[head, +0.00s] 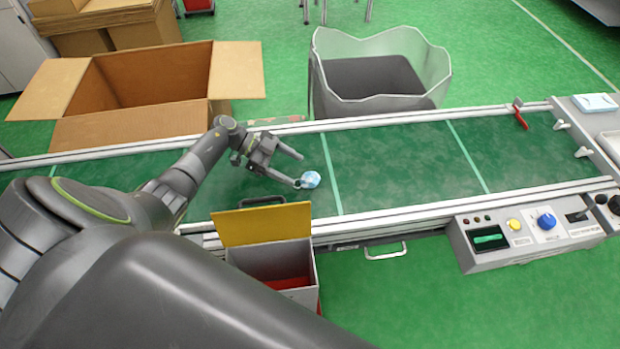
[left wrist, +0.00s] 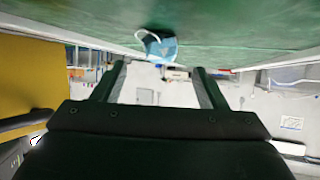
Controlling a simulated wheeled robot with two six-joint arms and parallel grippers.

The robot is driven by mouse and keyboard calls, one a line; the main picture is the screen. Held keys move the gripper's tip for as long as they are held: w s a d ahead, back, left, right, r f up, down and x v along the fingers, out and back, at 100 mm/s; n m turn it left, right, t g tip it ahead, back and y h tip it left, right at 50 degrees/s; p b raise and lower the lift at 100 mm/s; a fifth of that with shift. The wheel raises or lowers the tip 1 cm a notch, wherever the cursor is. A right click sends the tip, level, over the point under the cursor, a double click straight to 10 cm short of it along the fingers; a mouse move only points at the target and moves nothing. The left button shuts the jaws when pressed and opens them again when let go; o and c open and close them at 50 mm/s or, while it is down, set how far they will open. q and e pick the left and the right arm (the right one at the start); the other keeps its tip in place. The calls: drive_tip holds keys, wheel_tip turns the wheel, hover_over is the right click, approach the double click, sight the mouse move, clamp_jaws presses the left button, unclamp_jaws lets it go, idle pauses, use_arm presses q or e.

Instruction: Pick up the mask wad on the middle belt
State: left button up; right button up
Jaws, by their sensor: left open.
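The mask wad (head: 311,179) is a small light-blue crumpled bundle on the green belt (head: 385,160), just left of a pale cross line. My left gripper (head: 300,170) is open, with its fingers pointing right; the near fingertip is right beside the wad in the head view. In the left wrist view the wad (left wrist: 160,46) with a white ear loop lies on the belt (left wrist: 230,25), beyond and between the two open fingertips (left wrist: 160,70). Nothing is between the fingers. I cannot tell whether a fingertip touches the wad. My right gripper is not in view.
An open cardboard box (head: 140,85) and a grey bin with a clear liner (head: 375,70) stand behind the belt. A yellow-lidded bin (head: 263,225) stands at the near edge. A control panel (head: 530,230) is at right. The belt's right part is clear.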

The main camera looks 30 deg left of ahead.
sight(307, 175)
use_arm(q)
drive_tip(key=x, duration=0.5)
drive_tip(key=shift+w+d, duration=0.1)
drive_tip(key=shift+d, duration=0.05)
drive_tip(key=c, duration=1.1)
